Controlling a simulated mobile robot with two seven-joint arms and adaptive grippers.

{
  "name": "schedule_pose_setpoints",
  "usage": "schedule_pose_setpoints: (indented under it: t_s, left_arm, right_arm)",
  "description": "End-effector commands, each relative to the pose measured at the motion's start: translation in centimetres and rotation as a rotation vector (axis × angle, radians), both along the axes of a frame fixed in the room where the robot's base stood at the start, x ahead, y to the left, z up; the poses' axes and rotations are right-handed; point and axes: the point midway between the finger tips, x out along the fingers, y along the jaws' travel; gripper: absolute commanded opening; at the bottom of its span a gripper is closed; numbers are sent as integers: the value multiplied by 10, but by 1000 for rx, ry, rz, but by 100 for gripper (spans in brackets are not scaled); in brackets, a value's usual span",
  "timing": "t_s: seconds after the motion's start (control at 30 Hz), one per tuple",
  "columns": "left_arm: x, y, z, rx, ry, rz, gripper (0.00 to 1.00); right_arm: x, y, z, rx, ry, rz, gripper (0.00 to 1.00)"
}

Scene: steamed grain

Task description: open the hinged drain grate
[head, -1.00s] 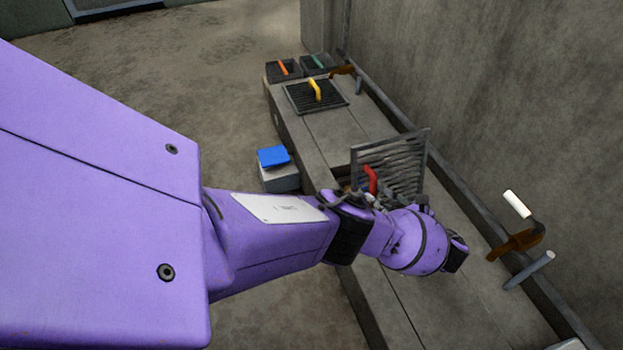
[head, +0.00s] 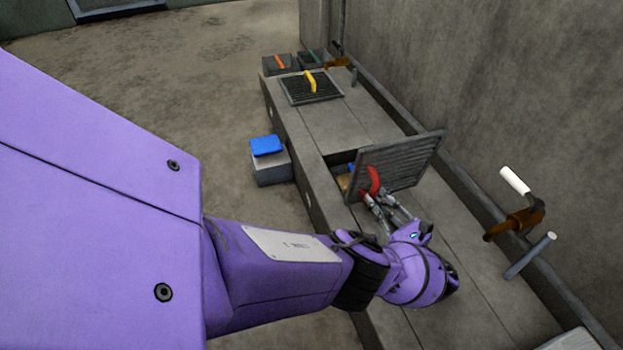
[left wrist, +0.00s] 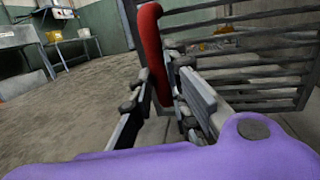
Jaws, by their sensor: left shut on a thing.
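The hinged drain grate (head: 412,161), a dark slatted panel, stands raised and tilted up from the grey bench top in the head view. A red handle (head: 374,181) is on its near face. My left gripper (head: 376,192) is shut on the red handle. In the left wrist view, the red handle (left wrist: 150,55) rises between the fingers (left wrist: 160,88), with the grate's slats (left wrist: 255,55) to the right. An opening shows beside the grate, with a yellowish thing (head: 345,182) partly hidden in it. My right gripper is not in view.
A second grate (head: 296,91) with a yellow handle (head: 310,82) lies flat farther along the bench. A blue-topped block (head: 266,147) stands at left.

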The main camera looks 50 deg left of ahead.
Motion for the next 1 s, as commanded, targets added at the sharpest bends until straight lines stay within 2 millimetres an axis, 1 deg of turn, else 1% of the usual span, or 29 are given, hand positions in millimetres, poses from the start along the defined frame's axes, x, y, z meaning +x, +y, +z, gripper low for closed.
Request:
schedule_pose_setpoints:
  t_s: [0.03, 0.53, 0.57, 0.6, 0.7, 1.0]
  left_arm:
    - [0, -3, -1, 0, 0, 2, 0]
    - [0, -2, -1, 8, -5, 2, 0]
    - [0, -2, -1, 8, -5, 2, 18]
    - [0, -2, -1, 8, -5, 2, 23]
    - [0, -2, -1, 9, -5, 1, 34]
    - [1, 0, 0, 11, -6, 2, 34]
  right_arm:
    - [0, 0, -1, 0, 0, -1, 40]
    - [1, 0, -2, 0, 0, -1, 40]
    - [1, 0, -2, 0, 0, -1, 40]
    - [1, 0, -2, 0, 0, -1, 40]
    - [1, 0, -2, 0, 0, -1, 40]
    - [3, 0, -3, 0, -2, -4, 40]
